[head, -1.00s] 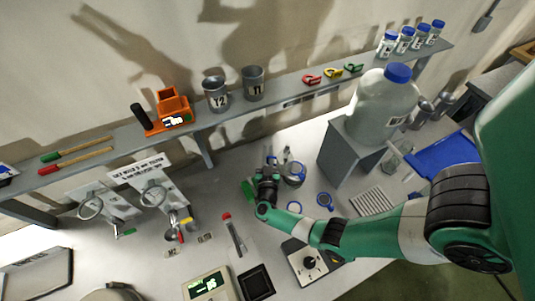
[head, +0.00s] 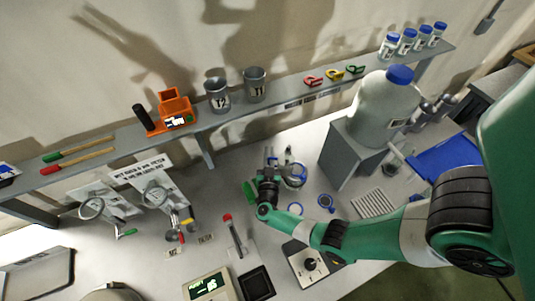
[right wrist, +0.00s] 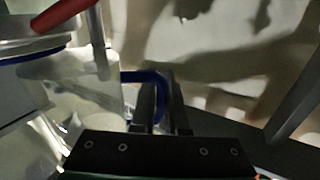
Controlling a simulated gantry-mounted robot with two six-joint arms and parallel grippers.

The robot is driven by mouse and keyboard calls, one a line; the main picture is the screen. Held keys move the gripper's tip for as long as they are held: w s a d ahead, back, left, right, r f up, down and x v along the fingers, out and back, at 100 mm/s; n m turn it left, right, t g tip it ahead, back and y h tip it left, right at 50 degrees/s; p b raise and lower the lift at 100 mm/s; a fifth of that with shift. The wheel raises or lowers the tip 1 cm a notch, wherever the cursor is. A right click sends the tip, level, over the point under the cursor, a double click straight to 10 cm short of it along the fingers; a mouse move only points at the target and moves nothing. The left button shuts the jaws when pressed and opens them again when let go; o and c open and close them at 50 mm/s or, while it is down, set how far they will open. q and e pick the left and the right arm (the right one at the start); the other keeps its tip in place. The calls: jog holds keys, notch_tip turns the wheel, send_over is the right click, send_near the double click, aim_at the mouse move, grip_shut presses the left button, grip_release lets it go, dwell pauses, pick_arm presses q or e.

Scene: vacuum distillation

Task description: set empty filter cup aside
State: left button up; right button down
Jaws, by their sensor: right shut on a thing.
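My right gripper (head: 270,160) is over the bench below the shelf. In the right wrist view, its two dark fingers (right wrist: 163,108) are shut on a blue loop handle at the side of a clear vessel (right wrist: 85,88), which I take to be the filter cup. The vessel fills the left of that view, and a red rod-like piece crosses its top. In the head view, the blue-rimmed cup (head: 296,174) shows just right of the gripper, partly hidden. I cannot tell whether it touches anything below, or see its contents. My left gripper is not in view.
A grey stand (head: 345,155) carries a large blue-capped bottle (head: 385,105). A red-tipped tool (head: 234,236), a stirrer plate (head: 308,262) and a scale (head: 208,287) are nearer. The bench left of the gripper has some clear room.

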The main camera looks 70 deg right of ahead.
jog(key=shift+s+d+f+g, duration=0.2)
jog(key=shift+s+g, duration=0.1)
jog(key=shift+s, duration=0.1)
jog(key=c, duration=1.2)
grip_release()
jog(key=shift+c, duration=0.2)
jog(key=shift+s+d, duration=0.25)
jog(key=shift+w+r, duration=0.1)
jog(key=shift+r, duration=0.05)
jog(key=shift+w+a, duration=0.1)
jog(key=shift+a, duration=0.05)
jog(key=p+v, duration=0.1)
jog(key=v, duration=1)
jog(key=shift+s+a, duration=0.2)
